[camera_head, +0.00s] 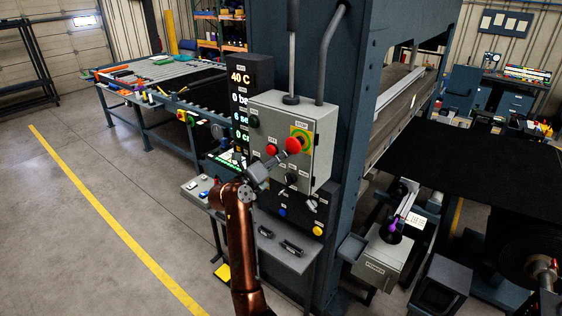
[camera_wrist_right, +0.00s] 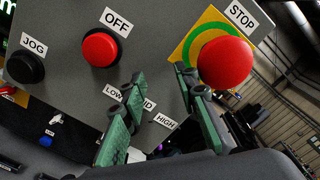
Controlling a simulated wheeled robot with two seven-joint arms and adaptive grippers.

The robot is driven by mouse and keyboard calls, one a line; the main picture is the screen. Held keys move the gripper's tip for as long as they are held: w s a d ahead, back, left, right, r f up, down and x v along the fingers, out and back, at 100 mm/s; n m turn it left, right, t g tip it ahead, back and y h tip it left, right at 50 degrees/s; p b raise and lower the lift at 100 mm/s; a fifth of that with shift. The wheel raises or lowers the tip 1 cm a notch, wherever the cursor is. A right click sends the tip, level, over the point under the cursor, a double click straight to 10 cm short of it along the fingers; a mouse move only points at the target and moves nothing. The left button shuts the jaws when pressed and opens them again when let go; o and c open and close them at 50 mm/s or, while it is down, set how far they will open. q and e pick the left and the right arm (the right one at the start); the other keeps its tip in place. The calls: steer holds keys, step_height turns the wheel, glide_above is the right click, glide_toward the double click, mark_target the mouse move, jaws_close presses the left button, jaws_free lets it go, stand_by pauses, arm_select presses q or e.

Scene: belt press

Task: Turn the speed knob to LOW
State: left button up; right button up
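The grey control box (camera_head: 318,125) is in front of my right gripper (camera_head: 276,161). In the right wrist view, the speed labels LOW (camera_wrist_right: 113,93), MID, partly covered, and HIGH (camera_wrist_right: 165,122) show on its panel. The speed knob is not clearly visible there; a green-padded finger covers the area beside the labels. In the head view, a small black knob (camera_head: 291,179) shows just below the gripper; its setting cannot be read. My right gripper's fingers stand apart in the wrist view (camera_wrist_right: 160,78), with nothing seen held between them. My left gripper is not in view.
The red STOP button (camera_wrist_right: 225,62) on its yellow plate is very close to the right-hand finger. The red OFF button (camera_wrist_right: 100,49) and black JOG button (camera_wrist_right: 25,67) are to the left. A small grey shelf (camera_head: 275,245) is below the box.

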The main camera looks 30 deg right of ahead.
steer(key=m+b, duration=0.7)
steer(key=b, duration=0.7)
glide_toward(289, 179)
steer(key=w, duration=0.1)
steer(key=p+x, duration=0.2)
steer(key=x, duration=0.5)
steer(key=shift+w+d+r, duration=0.2)
steer(key=shift+d+r, duration=0.1)
steer(key=shift+d, duration=0.1)
jaws_close()
